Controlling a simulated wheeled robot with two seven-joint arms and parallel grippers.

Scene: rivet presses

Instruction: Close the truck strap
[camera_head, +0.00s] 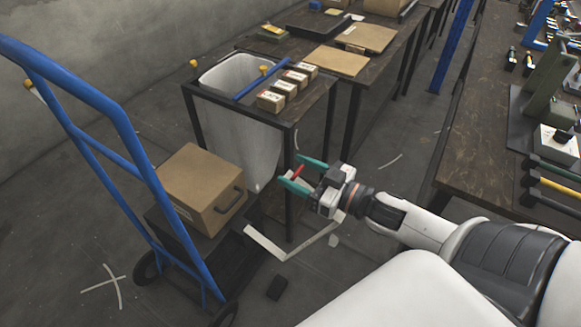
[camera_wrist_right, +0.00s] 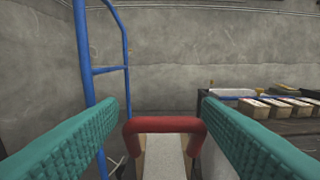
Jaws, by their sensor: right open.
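The blue hand truck (camera_head: 128,112) stands at the left, with a brown cardboard box (camera_head: 202,186) on its dark base. My right gripper (camera_head: 303,174) has teal fingers spread apart, right of the box and beside the table leg. A red handle (camera_wrist_right: 165,125) sits between its fingers on a pale grey strap (camera_wrist_right: 164,158); the red also shows in the head view (camera_head: 298,172). I cannot tell whether the fingers touch it. A pale bent band (camera_head: 285,256) shows below the gripper. The truck's blue frame also shows in the right wrist view (camera_wrist_right: 84,60). My left gripper is out of view.
A dark table (camera_head: 318,95) with a pale bin (camera_head: 240,122) and several small boxes (camera_head: 284,88) stands behind the box. A workbench (camera_head: 480,125) with tools fills the right.

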